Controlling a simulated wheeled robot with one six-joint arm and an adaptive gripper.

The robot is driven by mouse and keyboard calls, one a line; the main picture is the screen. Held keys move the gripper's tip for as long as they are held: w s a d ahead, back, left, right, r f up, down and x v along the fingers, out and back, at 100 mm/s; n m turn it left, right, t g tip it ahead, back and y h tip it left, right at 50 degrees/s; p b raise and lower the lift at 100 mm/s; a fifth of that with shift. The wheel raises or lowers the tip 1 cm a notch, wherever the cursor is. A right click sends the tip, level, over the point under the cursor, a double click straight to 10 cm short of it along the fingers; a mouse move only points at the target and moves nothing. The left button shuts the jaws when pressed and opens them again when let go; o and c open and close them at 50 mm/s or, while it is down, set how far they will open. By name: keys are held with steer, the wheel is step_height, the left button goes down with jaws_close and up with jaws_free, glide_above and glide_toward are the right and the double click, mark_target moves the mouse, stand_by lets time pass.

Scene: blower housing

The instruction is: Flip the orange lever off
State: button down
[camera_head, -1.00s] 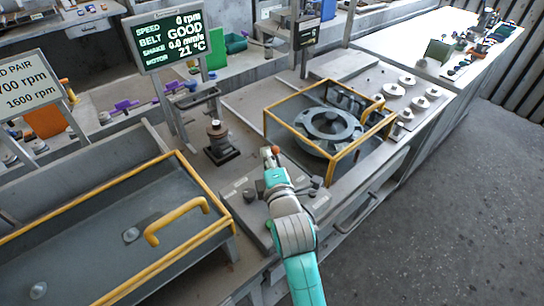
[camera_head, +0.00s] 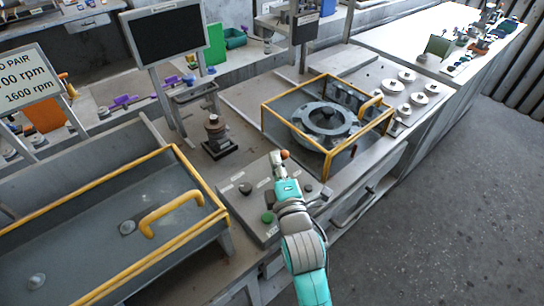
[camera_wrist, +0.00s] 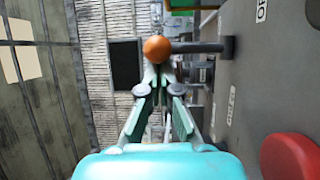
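The lever has an orange ball knob (camera_wrist: 157,49) on a dark shaft that reaches right to the grey panel in the wrist view. In the head view the knob (camera_head: 284,155) shows just beyond my gripper (camera_head: 285,170), above the control panel (camera_head: 235,183). In the wrist view my gripper (camera_wrist: 159,80) has its fingertips close together, with the knob right at their ends; contact is unclear. The fingers do not visibly enclose the knob. The lever's base is hidden in the head view. The display (camera_head: 167,35) is black.
A red button (camera_wrist: 291,157) lies close at lower right in the wrist view. A green button (camera_head: 267,217) and dark knob (camera_head: 245,188) are on the panel. A yellow-framed guard (camera_head: 330,165) around the blower housing (camera_head: 325,120) stands close behind. A yellow-handled cover (camera_head: 105,275) is left.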

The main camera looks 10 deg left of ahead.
steer(key=v, duration=1.2)
steer(key=shift+d, duration=0.1)
steer(key=shift+f, duration=0.1)
stand_by(0.4)
steer(key=s+d+f+m+h, duration=0.4)
steer(key=s+d+f+m, duration=0.7)
steer(key=s+d, duration=0.35)
steer(key=s+d+m+h, duration=0.1)
steer(key=s+d+m, duration=0.1)
steer(key=s+m, duration=0.2)
steer(key=s+d+m+g+h, duration=0.1)
steer(key=s+d+m, duration=0.2)
steer(key=s, duration=0.5)
steer(key=s+d+m+g+h, duration=0.1)
steer(key=s+d+m+h, duration=0.1)
steer(key=s, duration=0.4)
steer(key=d+m, duration=0.1)
steer(key=m, duration=0.1)
steer(key=shift+s+r+m, duration=0.2)
steer(key=shift+s+m, duration=0.05)
steer(key=shift+m, duration=0.05)
steer(key=shift+a, duration=0.2)
